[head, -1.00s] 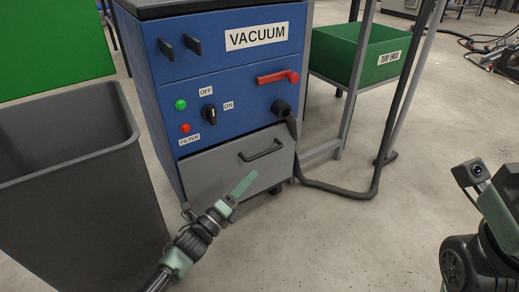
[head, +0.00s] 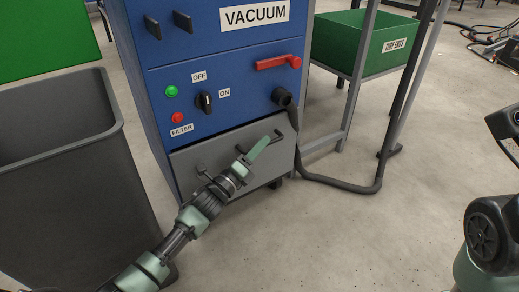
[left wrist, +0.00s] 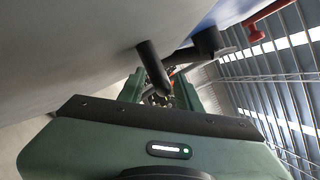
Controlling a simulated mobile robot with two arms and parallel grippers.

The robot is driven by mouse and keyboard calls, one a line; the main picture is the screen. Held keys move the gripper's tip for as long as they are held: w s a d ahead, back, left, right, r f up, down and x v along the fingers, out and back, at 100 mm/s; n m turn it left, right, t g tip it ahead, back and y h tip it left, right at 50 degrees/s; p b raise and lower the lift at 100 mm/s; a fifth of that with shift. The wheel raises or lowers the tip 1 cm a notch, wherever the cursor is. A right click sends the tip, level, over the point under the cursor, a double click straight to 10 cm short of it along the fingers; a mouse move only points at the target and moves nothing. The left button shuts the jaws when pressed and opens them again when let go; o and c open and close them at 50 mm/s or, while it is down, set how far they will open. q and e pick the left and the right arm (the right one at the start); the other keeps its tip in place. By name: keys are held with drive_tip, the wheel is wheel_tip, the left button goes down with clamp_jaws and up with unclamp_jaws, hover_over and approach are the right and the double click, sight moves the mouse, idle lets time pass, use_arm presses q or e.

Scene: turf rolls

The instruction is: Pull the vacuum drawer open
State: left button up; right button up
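The vacuum drawer (head: 215,160) is the grey front at the bottom of the blue vacuum cabinet (head: 225,70). It looks shut. Its dark bar handle (head: 277,136) sticks out at the drawer's upper right, partly hidden behind my left gripper (head: 257,150). In the left wrist view the handle (left wrist: 152,66) reaches down between the two green fingers of my left gripper (left wrist: 160,95). The fingers stand apart; I cannot tell whether they touch the handle. Part of my right arm shows at the right edge, but its fingers are out of view.
A dark grey bin (head: 75,190) stands to the left, close to my left arm. A black hose (head: 335,184) runs from the cabinet's port along the floor to the right. A green turf-ends box (head: 340,45) sits on a rack behind. The floor in front is clear.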

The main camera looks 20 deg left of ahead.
use_arm(q)
clamp_jaws()
idle(1.4)
